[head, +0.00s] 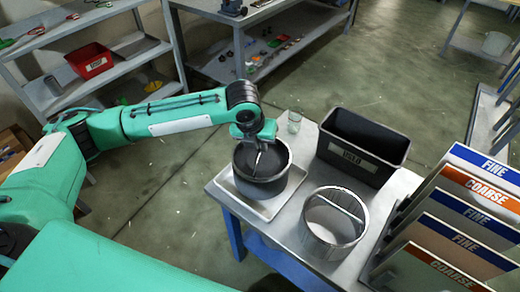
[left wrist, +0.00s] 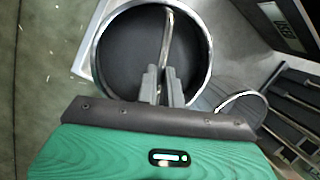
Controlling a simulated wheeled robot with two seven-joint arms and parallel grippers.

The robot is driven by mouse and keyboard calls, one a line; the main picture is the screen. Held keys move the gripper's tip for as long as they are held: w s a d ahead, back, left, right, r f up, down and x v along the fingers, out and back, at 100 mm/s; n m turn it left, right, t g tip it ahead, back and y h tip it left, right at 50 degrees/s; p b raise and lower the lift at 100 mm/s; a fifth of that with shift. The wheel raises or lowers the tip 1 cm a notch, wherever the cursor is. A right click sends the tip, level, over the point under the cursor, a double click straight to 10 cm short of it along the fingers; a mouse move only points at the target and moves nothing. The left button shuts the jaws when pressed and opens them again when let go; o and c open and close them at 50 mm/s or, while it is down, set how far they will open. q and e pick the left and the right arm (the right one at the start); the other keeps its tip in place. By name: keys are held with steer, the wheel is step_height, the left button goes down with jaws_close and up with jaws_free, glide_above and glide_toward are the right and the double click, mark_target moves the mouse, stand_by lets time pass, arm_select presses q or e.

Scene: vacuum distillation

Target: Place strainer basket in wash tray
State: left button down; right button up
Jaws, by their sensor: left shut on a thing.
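A dark round strainer basket (head: 262,187) with a light metal bar across its mouth is inside the outline of the pale, shallow wash tray (head: 268,213) on the table's left corner. It looks upright; whether its base touches the tray floor is hard to tell. My left gripper (head: 260,145) is over the basket, shut on its crossbar. In the left wrist view, the fingers (left wrist: 163,75) close on the bar, with the dark inside of the basket (left wrist: 125,60) around them. A little of the tray shows at its left. My right gripper is not in view.
A second round metal basket (head: 318,240) with a crossbar stands to the right. Behind it are a labelled black bin (head: 362,150) and a small glass (head: 294,122). Panels marked FINE and COARSE (head: 450,220) stand at the right. Shelves line the back.

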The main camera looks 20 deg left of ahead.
arm_select(q)
steer(key=shift+f, duration=1.25)
steer(key=c, duration=1.5)
jaws_free()
steer(key=shift+f, duration=0.15)
steer(key=shift+c, duration=0.2)
steer(key=v, duration=1.2)
steer(key=shift+b, duration=0.45)
